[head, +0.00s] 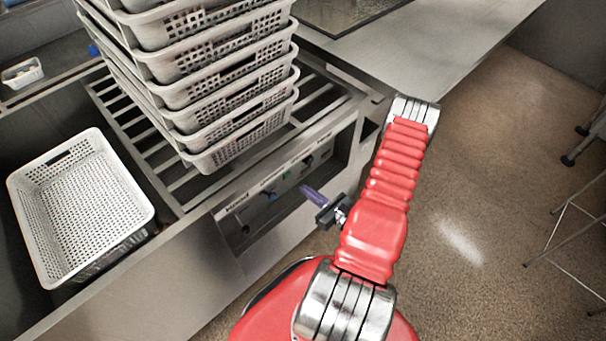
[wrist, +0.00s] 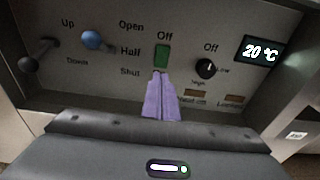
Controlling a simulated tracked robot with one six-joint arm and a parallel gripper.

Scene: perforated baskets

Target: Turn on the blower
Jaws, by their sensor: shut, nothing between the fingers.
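The control panel (wrist: 120,55) fills the wrist view. A black rotary knob (wrist: 206,69) is right of centre, with "Off" above it and smaller words at its right and below. Its setting is too small to read surely. A green switch (wrist: 162,56) with "Off" above it is in the middle. No label reading "blower" is legible. My gripper (wrist: 160,76) is shut and empty. Its purple fingertips appear just below the green switch, left of the knob; I cannot tell whether they touch. In the head view my gripper (head: 304,188) is in front of the panel.
A blue-tipped lever (wrist: 92,40) and a black lever (wrist: 30,62) are on the panel's left. A display (wrist: 263,51) reads 20 °C. Stacked baskets (head: 215,70) stand on rails above the panel; another basket (head: 130,205) sits left.

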